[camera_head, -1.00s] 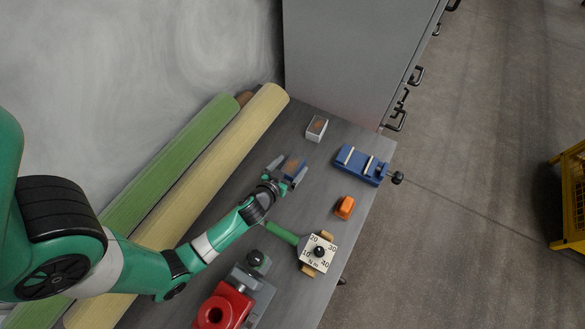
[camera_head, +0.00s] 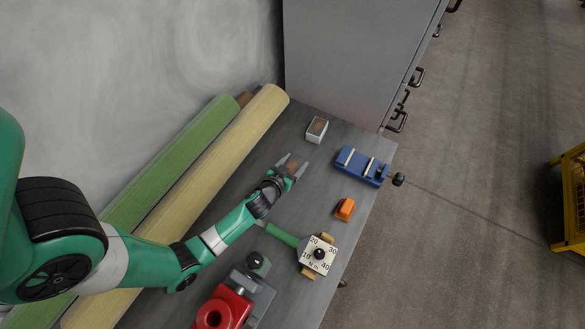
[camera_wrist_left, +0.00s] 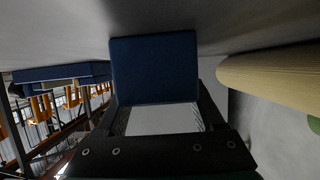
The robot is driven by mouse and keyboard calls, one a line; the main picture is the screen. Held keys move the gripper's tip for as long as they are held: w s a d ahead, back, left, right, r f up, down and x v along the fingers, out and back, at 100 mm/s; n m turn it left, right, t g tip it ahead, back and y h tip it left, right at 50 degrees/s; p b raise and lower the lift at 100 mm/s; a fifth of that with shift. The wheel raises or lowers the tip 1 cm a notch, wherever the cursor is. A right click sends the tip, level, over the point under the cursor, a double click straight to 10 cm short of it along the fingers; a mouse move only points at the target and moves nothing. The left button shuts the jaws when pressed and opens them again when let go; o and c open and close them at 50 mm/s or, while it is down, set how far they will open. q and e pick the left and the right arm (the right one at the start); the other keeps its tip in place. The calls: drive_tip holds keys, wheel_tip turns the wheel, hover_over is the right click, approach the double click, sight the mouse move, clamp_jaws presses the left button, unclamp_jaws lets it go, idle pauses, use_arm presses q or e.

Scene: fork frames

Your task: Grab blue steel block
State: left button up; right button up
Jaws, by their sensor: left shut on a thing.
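My left gripper (camera_head: 292,164) is low over the grey bench, its two fingers pointing toward the back. It is shut on the blue steel block. In the left wrist view the block (camera_wrist_left: 153,68) shows as a dark blue face between the fingers, with a pale grey patch below it. In the head view only a small brownish part of it (camera_head: 292,169) shows between the fingers. I cannot tell whether it touches the bench. My right gripper is not in view.
A small box (camera_head: 317,128) stands behind the gripper. A blue vise (camera_head: 361,165) and an orange object (camera_head: 345,208) are to the right. A dial tool (camera_head: 318,253) and red object (camera_head: 222,309) are nearer. Green (camera_head: 175,165) and cream (camera_head: 216,161) rolls lie left.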

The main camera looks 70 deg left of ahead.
sight(295, 162)
use_arm(q)
drive_tip(key=shift+r, duration=0.1)
clamp_jaws()
drive_tip(key=shift+r+p, duration=0.35)
drive_tip(key=shift+r, duration=0.1)
wheel_tip(295, 162, up, 3)
drive_tip(key=shift+f+p, duration=0.2)
drive_tip(key=shift+p, duration=0.65)
drive_tip(key=d+r, duration=0.1)
drive_tip(key=r, duration=0.1)
drive_tip(key=s+d+r+p, duration=0.1)
drive_tip(key=d, duration=0.1)
drive_tip(key=s+d+r+p, duration=0.1)
drive_tip(key=r, duration=0.1)
drive_tip(key=shift+s+d+r, duration=0.15)
drive_tip(key=shift+d+r, duration=0.1)
drive_tip(key=shift+r, duration=0.1)
drive_tip(key=s+d+r+p, duration=0.1)
drive_tip(key=s+d+r, duration=0.2)
drive_tip(key=d, duration=0.4)
drive_tip(key=shift+p+v, duration=0.3)
drive_tip(key=shift+v, duration=0.65)
